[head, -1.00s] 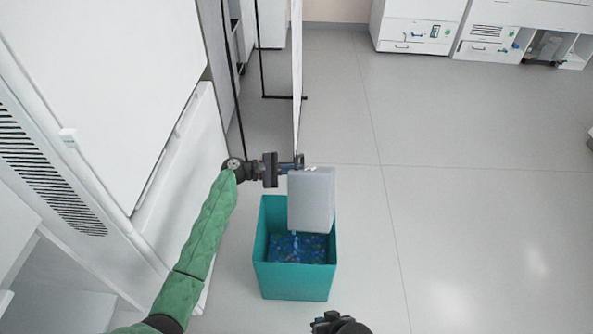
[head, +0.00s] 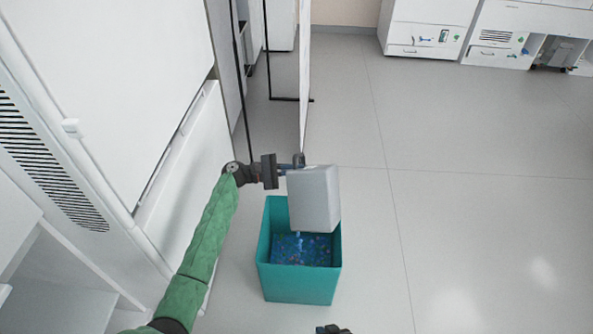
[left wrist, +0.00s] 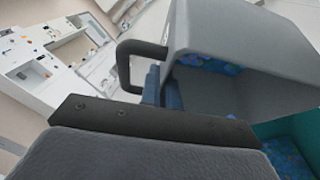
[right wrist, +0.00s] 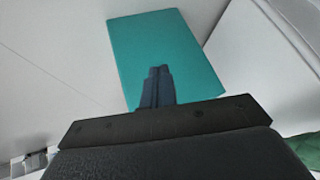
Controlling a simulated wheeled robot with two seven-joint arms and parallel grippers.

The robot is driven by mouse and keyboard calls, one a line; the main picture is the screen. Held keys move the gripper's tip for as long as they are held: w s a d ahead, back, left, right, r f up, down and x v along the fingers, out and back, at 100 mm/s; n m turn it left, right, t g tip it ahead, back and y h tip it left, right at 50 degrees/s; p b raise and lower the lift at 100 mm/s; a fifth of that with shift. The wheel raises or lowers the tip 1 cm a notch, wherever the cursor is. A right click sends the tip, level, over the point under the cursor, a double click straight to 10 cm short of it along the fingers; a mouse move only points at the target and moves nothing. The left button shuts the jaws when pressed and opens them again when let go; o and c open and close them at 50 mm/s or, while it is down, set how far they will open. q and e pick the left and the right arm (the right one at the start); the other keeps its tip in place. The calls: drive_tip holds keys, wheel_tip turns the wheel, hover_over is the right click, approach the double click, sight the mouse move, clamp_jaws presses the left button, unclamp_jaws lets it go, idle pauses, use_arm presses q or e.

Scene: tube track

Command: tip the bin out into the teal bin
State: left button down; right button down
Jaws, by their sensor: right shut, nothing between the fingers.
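The grey bin (head: 314,199) hangs tilted above the teal bin (head: 300,285), covering part of its opening. My left gripper (head: 290,168) is shut on the bin's black handle (left wrist: 128,65), which shows in the left wrist view. There the grey bin (left wrist: 235,32) still holds some blue bits (left wrist: 205,63). Many small blue and mixed-colour bits (head: 305,252) lie in the teal bin, with pale blue ones just under the grey bin's lower left corner. My right gripper (right wrist: 158,88) is shut and empty, in front of the teal bin (right wrist: 165,50); the head view barely shows it.
A white cabinet (head: 105,80) stands close on the left beside my left arm. A thin white panel (head: 304,75) on a black frame stands behind the bins. White units (head: 430,28) line the back. The floor (head: 480,220) to the right is clear.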

use_arm(q)
drive_tip(key=shift+a+f+h+b, duration=0.15)
drive_tip(key=shift+a+h+b, duration=0.15)
drive_tip(key=shift+a+b, duration=0.05)
drive_tip(key=shift+w+a+f+n+t+h+b, duration=0.1)
drive_tip(key=shift+a+n+t+h+b, duration=0.1)
drive_tip(key=shift+a+h+b, duration=0.3)
drive_tip(key=shift+w+a+f+n+t+h+b, duration=0.1)
drive_tip(key=shift+a+n+t+h+b, duration=0.1)
drive_tip(key=shift+a+b, duration=0.4)
use_arm(e)
wheel_tip(320, 180, down, 9)
drive_tip(key=s+t, duration=0.1)
drive_tip(key=shift+s+d+f, duration=0.1)
drive_tip(key=shift+s+f, duration=0.05)
idle(0.3)
drive_tip(key=shift+s+f, duration=0.25)
drive_tip(key=shift+s, duration=0.4)
drive_tip(key=shift+w, duration=0.15)
